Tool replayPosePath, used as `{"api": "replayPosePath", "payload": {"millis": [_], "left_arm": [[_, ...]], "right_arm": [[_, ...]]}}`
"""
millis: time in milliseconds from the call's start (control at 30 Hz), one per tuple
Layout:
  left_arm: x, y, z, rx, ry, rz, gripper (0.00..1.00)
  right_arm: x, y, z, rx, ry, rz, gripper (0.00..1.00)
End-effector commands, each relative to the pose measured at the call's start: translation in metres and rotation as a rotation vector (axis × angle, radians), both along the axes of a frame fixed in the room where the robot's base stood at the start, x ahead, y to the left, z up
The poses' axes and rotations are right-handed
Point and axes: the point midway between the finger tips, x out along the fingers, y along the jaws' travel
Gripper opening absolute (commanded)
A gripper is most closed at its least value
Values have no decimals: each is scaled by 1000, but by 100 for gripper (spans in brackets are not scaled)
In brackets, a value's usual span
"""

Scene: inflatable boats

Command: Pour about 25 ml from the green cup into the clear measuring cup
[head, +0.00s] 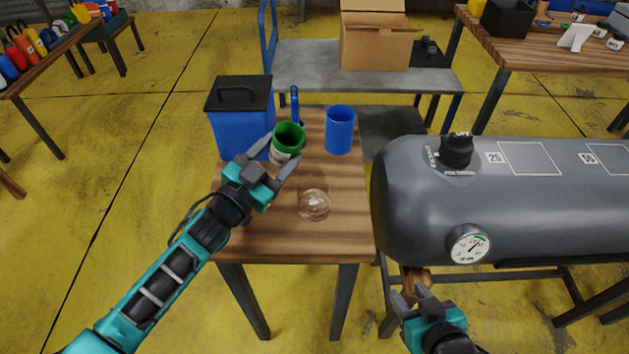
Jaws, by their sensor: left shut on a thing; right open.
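The green cup (290,134) is near the middle of the small wooden table, in the head view. My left gripper (284,163) is shut on it, with a finger on either side; the cup looks roughly upright, and I cannot tell whether it touches the table. The clear measuring cup (314,205) stands on the table in front and slightly right of the green cup, apart from it. Its walls are faint, and I cannot tell what it holds. My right gripper (415,290) is open and empty, low beside the table, under the grey tank.
A slim blue object (295,105) is behind the green cup. The grey tank (520,195) adjoins the right side. The wooden table's (285,240) front is clear.

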Motion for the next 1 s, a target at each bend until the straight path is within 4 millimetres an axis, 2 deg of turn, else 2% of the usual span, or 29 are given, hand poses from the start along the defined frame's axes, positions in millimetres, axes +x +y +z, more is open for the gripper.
{"api": "replayPosePath", "payload": {"millis": [467, 900, 1000], "left_arm": [[-17, -17, 10, 218, -221, -1, 27], [-16, -17, 25, 412, -415, -1, 27], [-16, -17, 22, 440, -441, 0, 27]], "right_arm": [[0, 0, -33, 0, 0, 0, 43], [0, 0, -56, 0, 1, 0, 43], [0, 0, -63, 0, 1, 1, 43]]}}
